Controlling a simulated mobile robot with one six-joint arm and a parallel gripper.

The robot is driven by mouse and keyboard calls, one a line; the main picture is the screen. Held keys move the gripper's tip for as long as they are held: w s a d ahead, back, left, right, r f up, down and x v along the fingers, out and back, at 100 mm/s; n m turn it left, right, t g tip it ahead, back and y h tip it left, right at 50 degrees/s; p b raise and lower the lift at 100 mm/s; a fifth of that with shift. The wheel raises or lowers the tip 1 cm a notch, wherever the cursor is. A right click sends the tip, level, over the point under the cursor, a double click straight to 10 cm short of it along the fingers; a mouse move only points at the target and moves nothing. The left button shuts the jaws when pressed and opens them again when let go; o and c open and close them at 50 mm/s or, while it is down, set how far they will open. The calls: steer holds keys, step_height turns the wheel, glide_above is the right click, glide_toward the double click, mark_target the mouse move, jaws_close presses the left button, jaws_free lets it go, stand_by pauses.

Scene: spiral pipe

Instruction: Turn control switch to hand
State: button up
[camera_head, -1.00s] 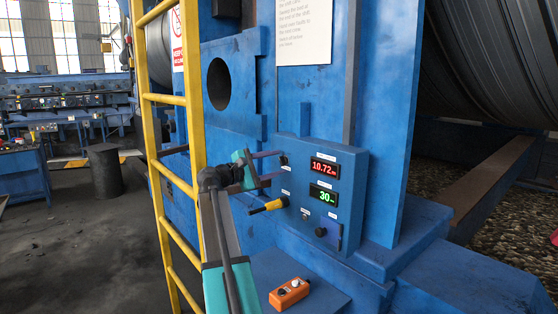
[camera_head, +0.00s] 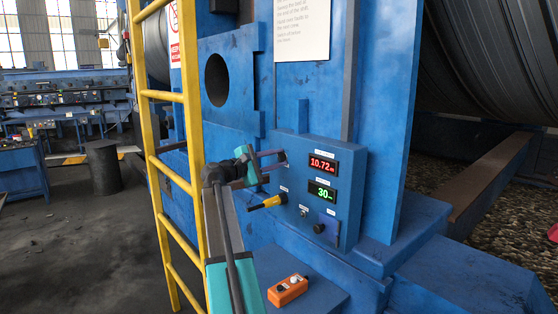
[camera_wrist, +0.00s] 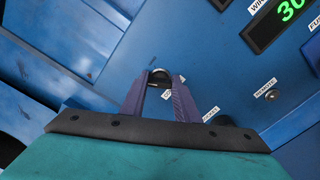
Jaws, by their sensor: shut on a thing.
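The blue control box (camera_head: 320,185) stands on the blue machine, with a red display and a green display on its face. The small round control switch sits at the box's upper left and shows as a dark knob with a light rim in the wrist view (camera_wrist: 160,76). My gripper (camera_head: 281,160) reaches it from the left. In the wrist view its two purple fingers (camera_wrist: 160,84) are shut on the knob, one on each side. The fingers hide most of the switch in the head view, and its pointer position cannot be read.
A yellow-handled lever (camera_head: 268,202) sticks out just below my gripper. A black knob (camera_head: 319,228) is lower on the box. An orange pendant (camera_head: 288,290) lies on the ledge below. A yellow ladder (camera_head: 182,165) stands close on the left of my arm.

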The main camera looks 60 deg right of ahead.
steer(key=shift+a+f+m+b, duration=0.25)
steer(key=shift+f+m+b, duration=0.15)
steer(key=shift+b, duration=0.8)
steer(key=m+b, duration=1.1)
steer(key=b, duration=0.2)
steer(key=shift+r+b, duration=0.1)
steer(key=shift+b, duration=0.3)
steer(key=shift+r, duration=0.1)
steer(key=o, duration=1)
steer(key=shift+a+r, duration=0.1)
steer(key=shift+a, duration=0.05)
steer(key=shift+o, duration=0.2)
